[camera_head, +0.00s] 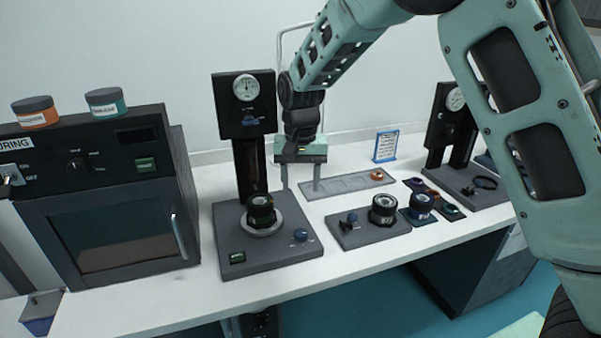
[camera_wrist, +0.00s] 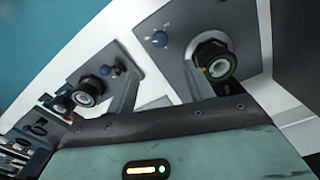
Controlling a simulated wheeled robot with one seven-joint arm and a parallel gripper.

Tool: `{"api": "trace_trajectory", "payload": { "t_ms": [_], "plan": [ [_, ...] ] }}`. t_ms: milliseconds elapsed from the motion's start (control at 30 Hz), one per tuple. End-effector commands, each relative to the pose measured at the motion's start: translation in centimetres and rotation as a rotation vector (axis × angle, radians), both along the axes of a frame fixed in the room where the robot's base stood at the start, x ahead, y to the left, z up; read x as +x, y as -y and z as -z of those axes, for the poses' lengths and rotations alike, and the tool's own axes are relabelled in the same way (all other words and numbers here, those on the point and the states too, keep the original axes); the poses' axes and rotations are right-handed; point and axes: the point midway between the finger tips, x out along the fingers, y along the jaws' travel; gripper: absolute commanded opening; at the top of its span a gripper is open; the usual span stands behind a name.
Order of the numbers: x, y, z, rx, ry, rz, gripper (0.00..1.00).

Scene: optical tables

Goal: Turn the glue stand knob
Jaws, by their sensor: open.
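My gripper (camera_head: 301,180) points down above the table, just right of the tall stand's column. Its two fingers are apart and empty, and they also show in the wrist view (camera_wrist: 160,78). A tall dark stand (camera_head: 228,240) with a gauge head has a blue knob (camera_head: 300,235) on its base and another blue knob (camera_head: 250,120) under the gauge. The base knob shows in the wrist view (camera_wrist: 160,39), apart from the fingers. A low grey stand (camera_head: 372,236) to the right also has a blue knob (camera_head: 351,218). I cannot tell which is the glue stand.
A black ringed part (camera_head: 261,210) sits on the tall stand's base. A grey tray (camera_head: 345,184) lies behind the low stand. A dark oven (camera_head: 112,230) stands at left, with two jars on top. Another gauge stand (camera_head: 440,140) is at right. The table's front strip is clear.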

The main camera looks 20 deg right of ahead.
Motion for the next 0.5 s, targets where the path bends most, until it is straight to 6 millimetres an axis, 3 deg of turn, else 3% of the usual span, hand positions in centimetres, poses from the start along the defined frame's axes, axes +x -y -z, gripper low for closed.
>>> {"api": "trace_trajectory", "payload": {
  "t_ms": [200,500],
  "plan": [
    [0.0,0.0,-2.6,0.001,0.000,0.001,0.52],
    [0.0,0.0,-3.1,0.000,-0.001,0.001,0.52]
  ]
}}
